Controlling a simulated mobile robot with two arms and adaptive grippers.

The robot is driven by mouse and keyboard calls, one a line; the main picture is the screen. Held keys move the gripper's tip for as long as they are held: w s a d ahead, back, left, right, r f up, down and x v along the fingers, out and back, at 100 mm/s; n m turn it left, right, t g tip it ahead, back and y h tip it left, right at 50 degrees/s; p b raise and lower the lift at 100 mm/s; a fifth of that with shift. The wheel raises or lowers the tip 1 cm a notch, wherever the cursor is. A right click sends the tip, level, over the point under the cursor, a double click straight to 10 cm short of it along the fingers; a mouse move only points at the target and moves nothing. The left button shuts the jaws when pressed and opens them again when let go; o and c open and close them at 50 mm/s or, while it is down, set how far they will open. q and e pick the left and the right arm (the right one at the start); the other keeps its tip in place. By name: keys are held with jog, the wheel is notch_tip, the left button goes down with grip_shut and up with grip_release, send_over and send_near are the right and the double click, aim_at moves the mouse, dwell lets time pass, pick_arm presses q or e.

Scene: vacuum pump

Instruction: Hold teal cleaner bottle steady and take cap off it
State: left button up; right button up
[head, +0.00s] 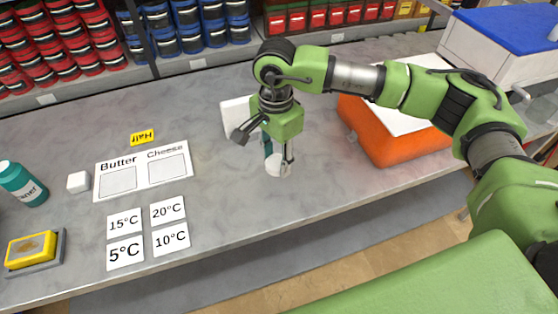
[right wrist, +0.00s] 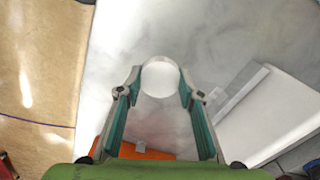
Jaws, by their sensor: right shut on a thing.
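In the right wrist view this piece (right wrist: 160,78) sits between the two fingertips. My left gripper is not in view.
Butter and Cheese cards (head: 130,192) and temperature cards (head: 124,251) lie mid-left. A white block (head: 78,182) is beside the bottle, a yellow sponge-like item (head: 30,250) in front. An orange box (head: 385,150) stands right. Bins line the back.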

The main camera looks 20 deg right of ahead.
aim_at(279, 166)
jog(key=shift+w+d+f, duration=0.3)
jog(key=shift+w+f, duration=0.1)
jog(key=shift+f, duration=0.15)
jog(key=f, duration=0.1)
jog(key=f+p, duration=0.2)
jog(key=shift+w+d+f, duration=0.2)
jog(key=shift+w+f, duration=0.1)
jog(key=shift+f, duration=0.45)
jog(key=o, duration=1.2)
jog(key=shift+r, duration=0.1)
